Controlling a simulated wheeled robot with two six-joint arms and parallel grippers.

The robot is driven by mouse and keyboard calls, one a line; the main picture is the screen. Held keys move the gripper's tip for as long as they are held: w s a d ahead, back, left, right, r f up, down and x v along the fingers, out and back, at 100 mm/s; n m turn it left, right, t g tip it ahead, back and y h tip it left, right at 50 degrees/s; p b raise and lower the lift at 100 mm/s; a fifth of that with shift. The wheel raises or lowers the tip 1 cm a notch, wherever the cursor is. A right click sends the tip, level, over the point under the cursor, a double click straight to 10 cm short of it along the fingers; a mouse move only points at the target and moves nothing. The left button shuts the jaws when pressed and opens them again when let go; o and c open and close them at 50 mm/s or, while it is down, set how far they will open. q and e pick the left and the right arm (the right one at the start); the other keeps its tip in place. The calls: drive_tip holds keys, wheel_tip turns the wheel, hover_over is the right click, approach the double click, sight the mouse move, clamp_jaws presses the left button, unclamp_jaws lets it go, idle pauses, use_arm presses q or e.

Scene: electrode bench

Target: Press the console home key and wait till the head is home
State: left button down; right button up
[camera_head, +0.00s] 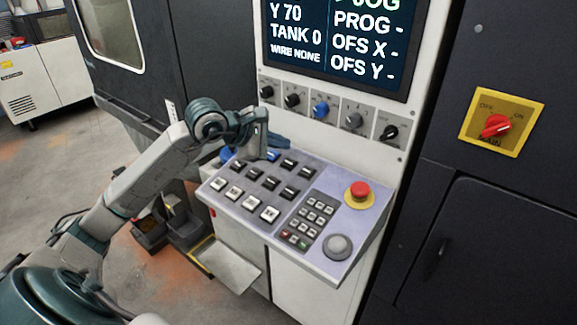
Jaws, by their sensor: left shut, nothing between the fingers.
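The console (318,218) is a sloped grey panel with two groups of keys, black ones behind and white ones in front. Labels on the keys are too small to read, so I cannot tell which is the home key. My left gripper (272,155) is shut and empty at the back left of the panel, close to the rear black keys; I cannot tell if it touches one. The screen (333,35) above reads Y 70, TANK 0, WIRE NONE, PROG -, OFS X - and OFS Y -. The head is not in view. My right gripper is not in view.
A red emergency button (359,190), a grey round knob (338,246) and a small keypad (307,222) sit on the panel's right. A row of knobs (321,110) runs below the screen. A red switch on a yellow plate (497,125) is on the dark cabinet.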

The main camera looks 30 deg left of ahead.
sight(289, 163)
use_arm(q)
drive_tip(key=shift+w+f+b, duration=0.15)
drive_tip(key=shift+f+b, duration=0.45)
drive_tip(key=shift+f, duration=0.2)
drive_tip(key=shift+w+f+b, duration=0.15)
drive_tip(key=shift+f+b, duration=0.4)
drive_tip(key=shift+f, duration=0.2)
idle(0.9)
drive_tip(key=shift+f+b, duration=0.3)
drive_tip(key=shift+b, duration=0.15)
drive_tip(key=shift+w+f, duration=0.1)
